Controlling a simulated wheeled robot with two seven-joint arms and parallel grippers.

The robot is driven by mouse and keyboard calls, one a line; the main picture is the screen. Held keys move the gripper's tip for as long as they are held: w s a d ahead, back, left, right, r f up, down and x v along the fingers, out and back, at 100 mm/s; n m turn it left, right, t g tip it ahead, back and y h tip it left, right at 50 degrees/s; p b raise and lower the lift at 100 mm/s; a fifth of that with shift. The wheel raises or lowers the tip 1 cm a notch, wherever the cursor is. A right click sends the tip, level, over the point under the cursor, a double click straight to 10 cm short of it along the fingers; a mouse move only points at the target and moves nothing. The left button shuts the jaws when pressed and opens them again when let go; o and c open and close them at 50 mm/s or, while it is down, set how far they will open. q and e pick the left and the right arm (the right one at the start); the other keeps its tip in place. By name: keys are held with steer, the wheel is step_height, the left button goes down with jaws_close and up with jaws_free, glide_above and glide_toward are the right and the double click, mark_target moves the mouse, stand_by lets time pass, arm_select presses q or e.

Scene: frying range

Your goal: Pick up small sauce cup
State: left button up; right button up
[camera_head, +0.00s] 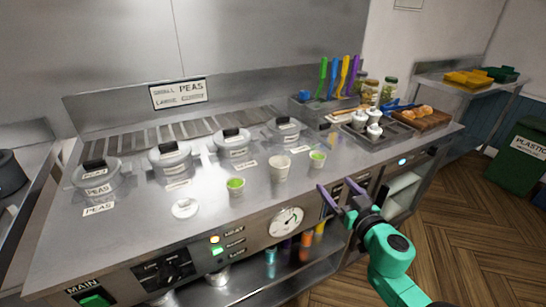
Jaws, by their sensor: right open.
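Three white cups stand on the steel range top. A small cup with green contents (236,188) is at the left, a larger cup (280,170) is in the middle, and another small cup with green contents (317,159) is at the right. My right gripper (334,184) has its purple fingers apart and empty, in front of the counter's front edge. In the picture it is just below and right of the right small cup, apart from it. My left gripper is not in view.
Several lidded tubs (170,160) with labels stand behind the cups. A white round item (185,208) lies at the left front. A dial (286,221) is on the front panel. Bottles, a tray and a wooden board (432,119) crowd the right end.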

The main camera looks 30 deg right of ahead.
mark_target(321, 162)
steer(key=w, duration=0.1)
steer(key=w+d, duration=0.1)
steer(key=w, duration=0.1)
steer(key=w+d+r+p, duration=0.1)
steer(key=w, duration=0.1)
steer(key=shift+d, duration=0.15)
steer(key=x, duration=0.8)
steer(key=shift+w+f, duration=0.2)
steer(key=shift+w, duration=0.1)
steer(key=shift+s+r, duration=0.1)
steer(key=c, duration=0.4)
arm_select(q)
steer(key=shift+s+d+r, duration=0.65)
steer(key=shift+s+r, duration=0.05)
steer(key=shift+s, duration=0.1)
arm_select(e)
steer(key=c, duration=0.7)
